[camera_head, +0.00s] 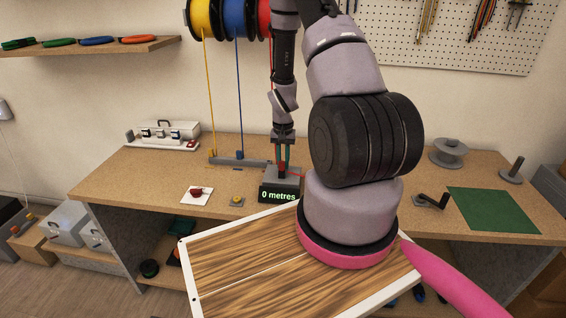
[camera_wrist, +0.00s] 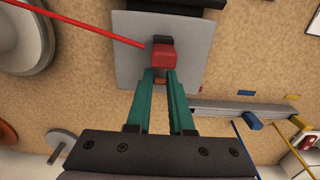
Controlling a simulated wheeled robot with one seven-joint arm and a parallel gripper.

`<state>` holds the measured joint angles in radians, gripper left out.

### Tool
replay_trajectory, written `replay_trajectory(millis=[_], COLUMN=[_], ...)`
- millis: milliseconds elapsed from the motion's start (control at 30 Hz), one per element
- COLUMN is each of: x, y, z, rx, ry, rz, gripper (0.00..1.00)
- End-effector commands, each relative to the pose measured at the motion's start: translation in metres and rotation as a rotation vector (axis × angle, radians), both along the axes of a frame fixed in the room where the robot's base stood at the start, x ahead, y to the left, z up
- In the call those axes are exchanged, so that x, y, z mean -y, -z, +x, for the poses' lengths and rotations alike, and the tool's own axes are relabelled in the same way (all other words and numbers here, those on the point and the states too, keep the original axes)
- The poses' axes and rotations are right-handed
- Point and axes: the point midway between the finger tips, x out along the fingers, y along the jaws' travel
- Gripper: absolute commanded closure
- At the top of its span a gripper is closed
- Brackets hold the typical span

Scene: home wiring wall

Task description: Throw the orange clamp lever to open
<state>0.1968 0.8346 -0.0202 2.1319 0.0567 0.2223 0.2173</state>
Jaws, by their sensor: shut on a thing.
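My gripper (camera_wrist: 161,72) has two teal fingers, closed to a narrow gap at the tips. The tips meet a red block (camera_wrist: 165,54), and I take them to be shut on it. A red wire runs left from the block. In the head view my gripper (camera_head: 283,163) points down over the dark box reading "0 metres" (camera_head: 279,195). My fingers and arm partly hide the contact.
A grey rail (camera_wrist: 222,110) with blue (camera_wrist: 253,121) and yellow clamps lies to the right in the wrist view. Yellow and blue wires hang from spools (camera_head: 200,18). A framed wooden board (camera_head: 235,270) is in front of the bench. A green mat (camera_head: 492,210) lies at right.

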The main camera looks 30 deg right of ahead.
Motion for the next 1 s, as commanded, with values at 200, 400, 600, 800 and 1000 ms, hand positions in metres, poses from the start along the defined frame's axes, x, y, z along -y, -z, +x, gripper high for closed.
replay_trajectory(millis=[200,400,600,800,1000], x=[0.003,0.007,0.013,0.018,0.022], y=[-0.001,-0.003,-0.003,-0.001,0.001], z=[0.004,0.011,0.019,0.026,0.032], rx=[-0.073,-0.200,-0.356,-0.512,-0.650], ry=[0.003,0.002,0.001,0.000,-0.001], rz=[0.051,0.138,0.243,0.347,0.440], gripper=[1.00,1.00,1.00,1.00,1.00])
